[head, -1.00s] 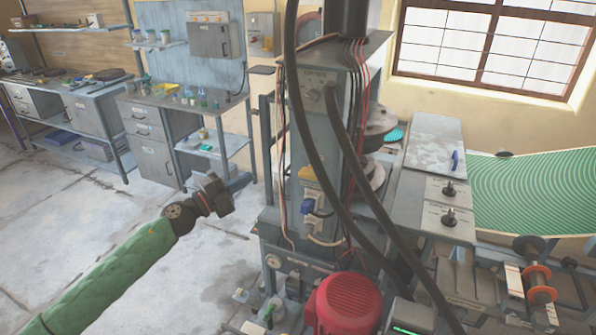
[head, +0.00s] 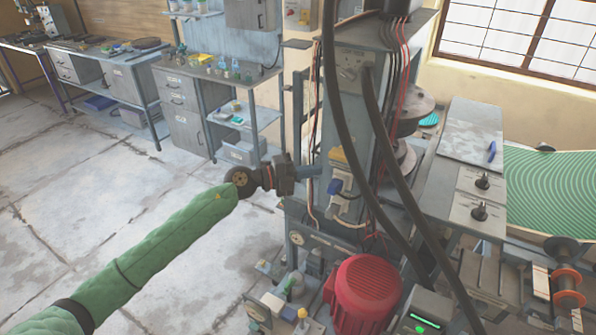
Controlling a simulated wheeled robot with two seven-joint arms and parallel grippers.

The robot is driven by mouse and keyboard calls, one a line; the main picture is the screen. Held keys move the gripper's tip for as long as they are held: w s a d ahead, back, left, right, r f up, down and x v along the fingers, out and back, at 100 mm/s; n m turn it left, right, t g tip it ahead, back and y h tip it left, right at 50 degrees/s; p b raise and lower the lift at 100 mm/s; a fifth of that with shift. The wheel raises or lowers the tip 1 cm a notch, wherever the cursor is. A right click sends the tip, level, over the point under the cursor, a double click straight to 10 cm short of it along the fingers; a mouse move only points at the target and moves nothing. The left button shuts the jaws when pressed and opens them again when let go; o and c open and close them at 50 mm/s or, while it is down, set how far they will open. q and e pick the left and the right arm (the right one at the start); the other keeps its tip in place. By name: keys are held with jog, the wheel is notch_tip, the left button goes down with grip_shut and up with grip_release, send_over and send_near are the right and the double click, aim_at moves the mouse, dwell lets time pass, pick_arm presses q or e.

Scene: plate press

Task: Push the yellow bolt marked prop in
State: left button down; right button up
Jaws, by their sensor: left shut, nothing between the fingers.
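The press (head: 353,115) is a tall grey column with cables running down it. I cannot make out a bolt marked prop. My left gripper (head: 312,171) reaches in from the left, pointing right toward the column's left side near these parts. Its fingers are shut and hold nothing. I cannot tell whether they touch the press. My right gripper is out of view.
Thick black hoses (head: 383,190) hang in front of the column. A red motor (head: 363,290) stands below at the front. A grey side table with black knobs (head: 480,195) is to the right. Workbenches (head: 185,110) line the back left, with open floor before them.

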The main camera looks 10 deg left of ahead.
aim_at(331, 155)
pick_arm(q)
jog(key=w+d+b, duration=0.2)
jog(key=w+d, duration=0.1)
jog(key=shift+w+d+f, duration=0.1)
jog(key=shift+w+d, duration=0.05)
jog(key=shift+w, duration=0.15)
jog(key=shift+w+d, duration=0.2)
jog(key=shift+w, duration=0.3)
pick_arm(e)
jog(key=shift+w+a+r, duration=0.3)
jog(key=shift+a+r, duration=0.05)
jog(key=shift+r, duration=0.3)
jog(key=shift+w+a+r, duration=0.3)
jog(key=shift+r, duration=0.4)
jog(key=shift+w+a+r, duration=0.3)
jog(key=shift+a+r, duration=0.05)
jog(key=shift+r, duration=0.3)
pick_arm(q)
jog(key=shift+w+d, duration=0.25)
jog(key=shift+w, duration=0.45)
jog(key=shift+w+d, duration=0.25)
jog(key=shift+w, duration=0.45)
jog(key=shift+s+r, duration=0.1)
jog(key=shift+r, duration=0.2)
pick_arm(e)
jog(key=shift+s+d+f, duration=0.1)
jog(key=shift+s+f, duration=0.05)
pick_arm(q)
jog(key=shift+a, duration=0.15)
